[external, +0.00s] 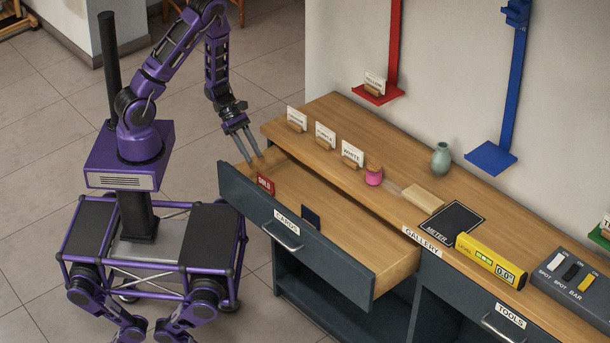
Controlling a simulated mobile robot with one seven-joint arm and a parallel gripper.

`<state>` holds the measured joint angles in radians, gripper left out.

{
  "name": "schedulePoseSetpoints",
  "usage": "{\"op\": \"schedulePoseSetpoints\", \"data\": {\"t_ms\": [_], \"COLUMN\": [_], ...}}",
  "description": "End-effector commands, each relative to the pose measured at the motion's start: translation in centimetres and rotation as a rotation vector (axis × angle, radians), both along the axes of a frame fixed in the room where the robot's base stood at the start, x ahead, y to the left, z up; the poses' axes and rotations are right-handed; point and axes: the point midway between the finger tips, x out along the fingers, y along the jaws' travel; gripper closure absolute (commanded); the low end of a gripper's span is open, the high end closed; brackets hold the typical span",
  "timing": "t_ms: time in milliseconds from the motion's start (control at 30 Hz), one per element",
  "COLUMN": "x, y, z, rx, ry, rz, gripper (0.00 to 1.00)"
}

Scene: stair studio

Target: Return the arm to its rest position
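My purple arm is bent over from its base, reaching toward the open CARDS drawer. My gripper (253,158) points down at the drawer's back left corner. Its two long fingers stand apart with nothing visible between them. A red card marked GOLD (265,184) is in the drawer, just below the fingertips and apart from them as far as this view shows.
The CARDS drawer (368,292) is pulled out, with a dark blue piece (310,216) inside.

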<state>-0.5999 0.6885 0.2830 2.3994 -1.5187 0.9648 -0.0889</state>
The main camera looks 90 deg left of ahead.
Motion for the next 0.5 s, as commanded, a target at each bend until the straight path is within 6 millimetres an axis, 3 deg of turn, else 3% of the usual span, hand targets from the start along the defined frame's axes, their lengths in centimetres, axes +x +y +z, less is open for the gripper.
{"op": "schedulePoseSetpoints", "data": {"t_ms": [367, 500], "x": [0.2, 1.6], "y": [-0.1, -0.7], "z": [0.1, 1.7], "rx": [0.0, 0.004], "ry": [-0.003, -0.031], "rz": [-0.005, -0.071], "gripper": [0.63, 0.63]}}
